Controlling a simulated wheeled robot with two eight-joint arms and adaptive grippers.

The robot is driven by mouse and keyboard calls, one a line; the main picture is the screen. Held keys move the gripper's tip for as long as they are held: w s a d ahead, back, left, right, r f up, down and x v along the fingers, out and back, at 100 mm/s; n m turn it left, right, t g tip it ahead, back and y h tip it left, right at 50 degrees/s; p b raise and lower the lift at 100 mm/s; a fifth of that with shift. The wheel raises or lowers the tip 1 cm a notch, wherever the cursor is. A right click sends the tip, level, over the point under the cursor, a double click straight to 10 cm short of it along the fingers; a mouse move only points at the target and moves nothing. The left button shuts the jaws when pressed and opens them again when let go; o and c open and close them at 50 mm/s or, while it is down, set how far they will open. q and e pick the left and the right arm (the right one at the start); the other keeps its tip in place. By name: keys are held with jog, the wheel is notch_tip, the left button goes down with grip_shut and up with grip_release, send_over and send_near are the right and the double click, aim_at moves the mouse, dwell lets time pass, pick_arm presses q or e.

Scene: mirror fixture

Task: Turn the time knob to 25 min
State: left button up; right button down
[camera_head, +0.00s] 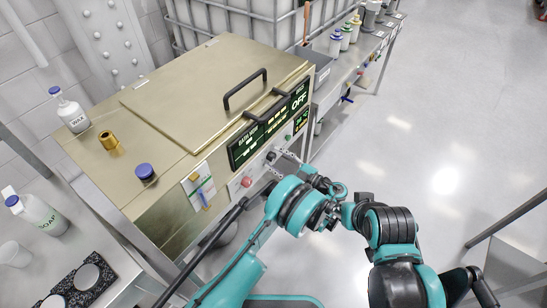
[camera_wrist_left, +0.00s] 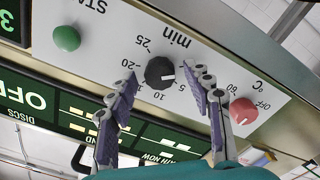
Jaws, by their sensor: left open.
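The black time knob (camera_wrist_left: 159,72) is on the light control panel, seen upside down in the left wrist view. Its dial has marks including 5, 10, 20 and 25, with "min" beside it. The knob's white pointer faces right, on the side of the 5 mark; the exact setting is hard to read. My left gripper (camera_wrist_left: 160,75) is open, with one finger to each side of the knob. I see no clear contact. In the head view the left gripper (camera_head: 290,160) is at the machine's front panel.
A red °C knob (camera_wrist_left: 243,111) and a green button (camera_wrist_left: 66,38) flank the time knob. Green displays (camera_head: 243,150) lie above the panel. The brass machine lid (camera_head: 200,95) has a black handle (camera_head: 245,90). A wax bottle (camera_head: 71,112) stands on top.

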pick_arm(q)
jog(key=shift+c, duration=0.3)
jog(key=c, duration=1.1)
jog(key=shift+m, duration=0.3)
